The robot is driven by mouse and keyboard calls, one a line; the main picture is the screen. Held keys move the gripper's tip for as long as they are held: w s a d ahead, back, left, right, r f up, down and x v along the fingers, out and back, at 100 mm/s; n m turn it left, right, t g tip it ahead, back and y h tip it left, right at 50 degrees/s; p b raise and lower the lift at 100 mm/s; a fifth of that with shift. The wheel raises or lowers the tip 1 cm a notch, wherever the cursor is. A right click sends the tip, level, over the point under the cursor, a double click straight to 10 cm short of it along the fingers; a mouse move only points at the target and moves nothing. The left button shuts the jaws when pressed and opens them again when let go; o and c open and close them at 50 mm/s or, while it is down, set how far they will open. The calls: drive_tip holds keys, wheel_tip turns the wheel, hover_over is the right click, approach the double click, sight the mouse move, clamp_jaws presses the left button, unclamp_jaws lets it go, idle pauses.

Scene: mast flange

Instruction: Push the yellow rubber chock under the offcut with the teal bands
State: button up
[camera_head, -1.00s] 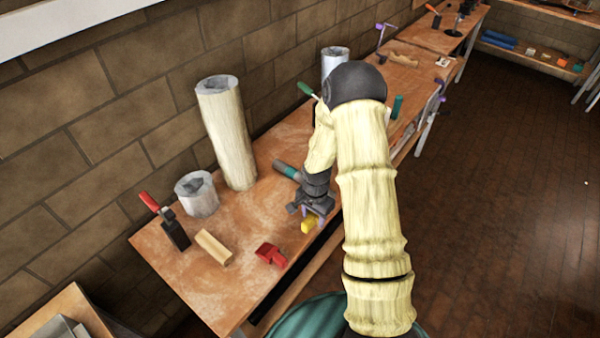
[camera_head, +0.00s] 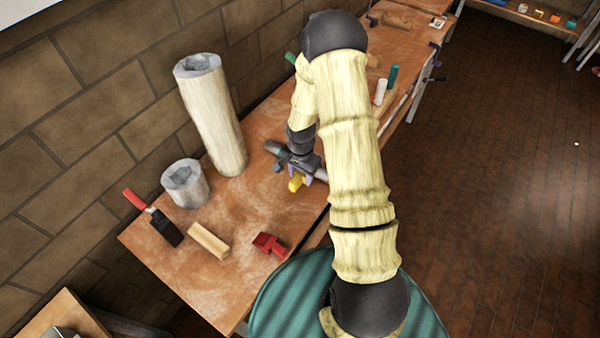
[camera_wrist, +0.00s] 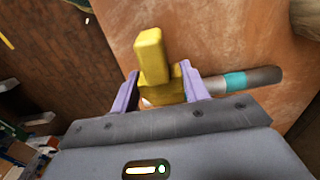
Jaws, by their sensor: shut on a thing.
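The yellow rubber chock (camera_wrist: 155,62) is between the purple fingers of my gripper (camera_wrist: 160,88) in the wrist view, and my gripper is shut on it. A yellow part of the chock (camera_head: 295,183) shows below my gripper (camera_head: 299,175) in the head view, low over the bench. The offcut, a grey pipe with teal bands (camera_head: 275,150), lies on the bench, its middle hidden behind my gripper. One banded end of the offcut (camera_wrist: 250,79) shows beside the right finger in the wrist view. I cannot tell whether chock and offcut touch.
The bench's front edge is close to my gripper. Bare bench lies left of it.

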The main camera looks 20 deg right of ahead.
sight(304, 188)
drive_tip(key=shift+w+f+b, duration=0.1)
drive_tip(key=shift+f+b, duration=2.95)
drive_tip(key=shift+f, duration=0.85)
drive_tip(key=shift+w+d, duration=0.1)
drive_tip(key=shift+w, duration=0.2)
drive_tip(key=shift+d, duration=0.15)
drive_tip(key=shift+d, duration=0.2)
drive_tip(key=shift+w+d, duration=0.3)
drive_tip(key=shift+d, duration=0.05)
drive_tip(key=o, duration=1.1)
